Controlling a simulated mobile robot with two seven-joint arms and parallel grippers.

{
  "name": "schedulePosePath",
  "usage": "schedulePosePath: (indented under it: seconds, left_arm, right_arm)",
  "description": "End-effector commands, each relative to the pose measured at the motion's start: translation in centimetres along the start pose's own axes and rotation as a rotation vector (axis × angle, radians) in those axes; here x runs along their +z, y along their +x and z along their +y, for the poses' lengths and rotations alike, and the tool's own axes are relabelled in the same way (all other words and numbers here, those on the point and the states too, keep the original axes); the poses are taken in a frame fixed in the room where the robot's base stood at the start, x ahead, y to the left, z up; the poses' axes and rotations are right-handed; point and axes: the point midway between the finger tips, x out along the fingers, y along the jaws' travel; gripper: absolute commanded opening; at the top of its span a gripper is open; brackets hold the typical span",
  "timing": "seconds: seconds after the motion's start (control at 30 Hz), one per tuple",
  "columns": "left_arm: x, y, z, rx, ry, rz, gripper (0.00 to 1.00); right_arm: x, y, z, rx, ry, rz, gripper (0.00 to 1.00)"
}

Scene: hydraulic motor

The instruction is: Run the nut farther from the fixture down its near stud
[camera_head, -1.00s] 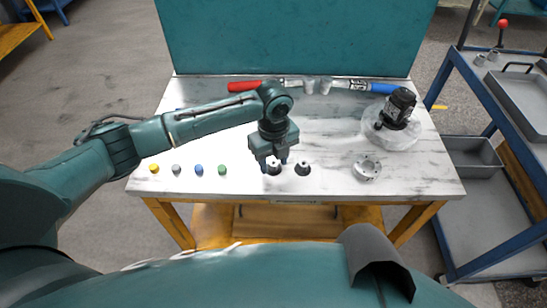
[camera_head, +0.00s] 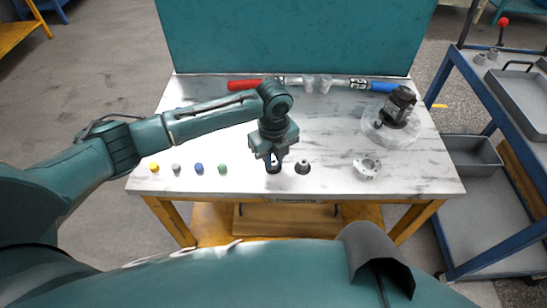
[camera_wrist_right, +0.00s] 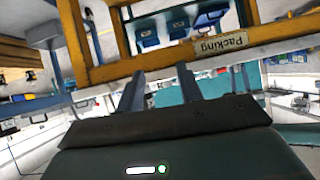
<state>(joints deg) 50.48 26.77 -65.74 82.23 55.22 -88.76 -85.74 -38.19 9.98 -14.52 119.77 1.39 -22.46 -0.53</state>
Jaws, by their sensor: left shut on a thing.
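Two small dark cone-shaped pieces with grey tops stand side by side near the front edge of the table; I cannot tell nut from stud on them. My left gripper (camera_head: 275,160) points down over the left dark piece (camera_head: 273,170) and is shut on its top, which the fingers mostly hide. The right dark piece (camera_head: 303,168) stands free, just right of the gripper. A round metal flange (camera_head: 367,168) lies farther right. A black motor (camera_head: 399,104) rests on a round translucent base (camera_head: 374,132) at the back right. My right gripper (camera_wrist_right: 160,82) shows two fingers apart, with nothing between them.
Yellow (camera_head: 154,168), grey (camera_head: 176,169), blue (camera_head: 199,169) and green (camera_head: 222,169) caps stand in a row at the front left. A red-handled tool (camera_head: 245,86) and a blue-handled tool (camera_head: 383,87) lie at the back. A blue cart (camera_head: 480,90) stands right of the table.

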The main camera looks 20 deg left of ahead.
Motion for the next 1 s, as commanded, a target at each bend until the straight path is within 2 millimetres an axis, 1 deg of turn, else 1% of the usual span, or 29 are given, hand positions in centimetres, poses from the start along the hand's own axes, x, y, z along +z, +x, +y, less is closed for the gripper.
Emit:
schedulePosePath:
  seconds: [0.07, 0.1, 0.3, 0.63, 1.0]
  left_arm:
    - [0.0, 0.0, 0.0, 0.0, 0.0, 0.0, 0.0]
    - [0.0, -0.7, 0.0, -0.001, 0.0, 0.0, 0.0]
    - [0.0, -1.9, 0.0, 0.0, 0.0, 0.0, 0.0]
    - [0.0, -3.9, 0.0, 0.0, 0.0, 0.0, 0.0]
    - [0.0, -5.9, 0.0, 0.0, 0.0, 0.0, 0.0]
  right_arm:
    - [0.2, 0.0, 0.1, 0.003, 0.0, -0.005, 0.36]
    - [0.0, -0.3, 0.2, 0.006, 0.001, -0.013, 0.36]
    - [0.5, -0.6, 0.6, 0.019, 0.009, -0.048, 0.36]
    - [0.5, -1.4, 1.3, 0.047, 0.025, -0.085, 0.36]
    - [-0.3, -1.7, 1.4, 0.051, 0.019, -0.105, 0.36]
